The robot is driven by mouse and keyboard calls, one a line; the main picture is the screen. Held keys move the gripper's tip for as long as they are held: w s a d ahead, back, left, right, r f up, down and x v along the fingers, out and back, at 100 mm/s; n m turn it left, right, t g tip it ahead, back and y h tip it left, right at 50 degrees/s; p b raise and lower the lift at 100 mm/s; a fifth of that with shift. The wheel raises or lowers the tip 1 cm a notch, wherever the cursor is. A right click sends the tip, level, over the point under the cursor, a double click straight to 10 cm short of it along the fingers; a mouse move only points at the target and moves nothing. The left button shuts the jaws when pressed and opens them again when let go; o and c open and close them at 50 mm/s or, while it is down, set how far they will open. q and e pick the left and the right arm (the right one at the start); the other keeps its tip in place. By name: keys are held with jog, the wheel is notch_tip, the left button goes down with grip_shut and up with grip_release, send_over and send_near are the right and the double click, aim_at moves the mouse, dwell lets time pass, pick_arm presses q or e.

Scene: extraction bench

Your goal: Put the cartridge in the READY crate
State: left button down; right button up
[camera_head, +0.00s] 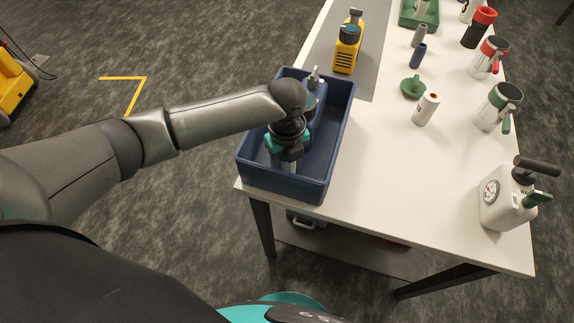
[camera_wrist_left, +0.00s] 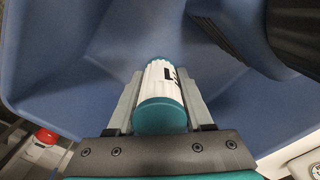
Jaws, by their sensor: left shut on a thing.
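The cartridge (camera_wrist_left: 161,92) is a white cylinder with a teal end cap and a black mark, seen in the left wrist view. My left gripper (camera_wrist_left: 163,100) is shut on it, with a finger on each side. In the head view my left gripper (camera_head: 286,160) points down inside the outline of a blue crate (camera_head: 270,184) at the table's near left corner. The crate's blue walls also fill the left wrist view (camera_wrist_left: 50,95). No READY label shows. The arm hides part of the crate, and I cannot tell whether the cartridge touches its floor. My right gripper is out of view.
A grey-topped thing (camera_head: 314,82) stands in the crate's far part, close by my gripper. A yellow device (camera_head: 347,50) stands behind the crate. A white roll (camera_head: 426,108), a green disc-shaped piece (camera_head: 412,88) and a white jug (camera_head: 503,203) stand to the right. The table's near middle is clear.

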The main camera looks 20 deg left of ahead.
pick_arm(q)
jog(key=shift+c, duration=1.5)
grip_release()
notch_tip(320, 180, up, 12)
jog(key=p, duration=0.3)
jog(key=shift+r, duration=0.1)
